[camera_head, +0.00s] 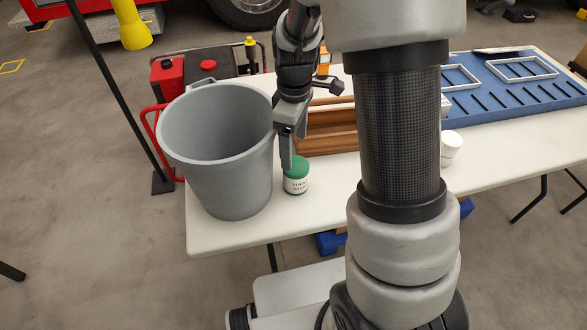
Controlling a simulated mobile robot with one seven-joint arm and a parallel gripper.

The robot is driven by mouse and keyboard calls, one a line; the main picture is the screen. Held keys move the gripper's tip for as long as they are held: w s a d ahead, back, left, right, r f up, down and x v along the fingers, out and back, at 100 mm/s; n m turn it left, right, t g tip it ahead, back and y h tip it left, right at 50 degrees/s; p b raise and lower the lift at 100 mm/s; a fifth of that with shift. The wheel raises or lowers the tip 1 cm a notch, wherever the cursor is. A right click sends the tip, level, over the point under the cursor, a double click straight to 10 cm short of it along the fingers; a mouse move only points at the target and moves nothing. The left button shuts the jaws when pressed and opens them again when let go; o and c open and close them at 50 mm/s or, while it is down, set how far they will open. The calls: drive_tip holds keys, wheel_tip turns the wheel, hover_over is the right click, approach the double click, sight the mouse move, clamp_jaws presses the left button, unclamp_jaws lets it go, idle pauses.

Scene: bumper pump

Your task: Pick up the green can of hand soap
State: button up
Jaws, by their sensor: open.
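The can of hand soap (296,183) has a green lid and a pale label with dark lettering. It stands upright on the white table near the front edge, just right of the grey bucket. My gripper (288,160) points down beside the bucket's right side, with its fingertips at about the can's lid in the picture. It is open and nothing shows between its fingers. One finger overlaps the can's upper left edge, and I cannot tell whether they touch. My own arm hides part of the table to the right.
The grey bucket (222,175) stands close left of the can. A wooden tray (325,139) lies behind it. A white container (451,146) stands right of my arm, and a blue tray (500,100) lies further back right. The table (222,230) has bare surface at its front.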

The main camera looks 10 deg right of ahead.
sight(294, 166)
wheel_tip(294, 166, down, 7)
drive_tip(key=shift+r+b, duration=0.15)
drive_tip(key=shift+b, duration=0.3)
drive_tip(key=shift+w+d+f+b, duration=0.15)
drive_tip(key=shift+f+b, duration=0.1)
drive_tip(key=shift+f, duration=1.25)
drive_tip(key=shift+d+f+b, duration=0.15)
drive_tip(key=shift+f+b, duration=0.1)
drive_tip(key=shift+f, duration=1.2)
drive_tip(key=shift+c, duration=0.2)
drive_tip(key=shift+r, duration=0.1)
drive_tip(key=c, duration=1.4)
